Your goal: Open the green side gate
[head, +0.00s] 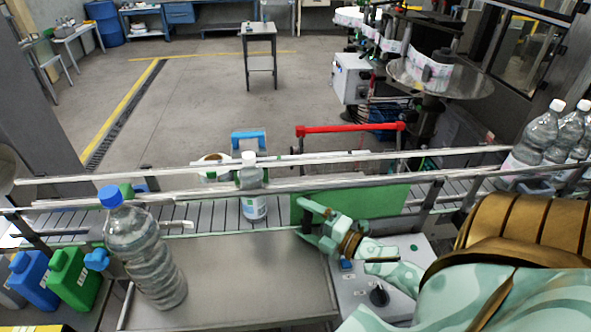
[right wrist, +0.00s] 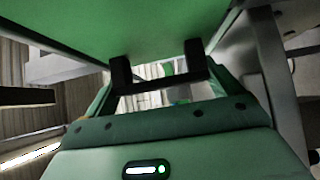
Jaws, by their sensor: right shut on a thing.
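The green side gate (head: 375,203) is a flat green panel standing along the near side of the conveyor, in the middle of the head view. My right gripper (head: 308,222) is at the panel's left end, shut on the gate. In the right wrist view the green panel (right wrist: 130,25) fills the top, with the dark fingers of my right gripper (right wrist: 158,78) against its lower edge. The exact grip point is partly hidden by the fingers. My left gripper is not in view.
A large blue-capped bottle (head: 145,252) stands on the metal table (head: 245,275) left of my right gripper. A white-capped bottle (head: 252,190) is on the conveyor. Several bottles (head: 545,135) stand at the right. A control box (head: 375,285) with a black knob is beside my right arm.

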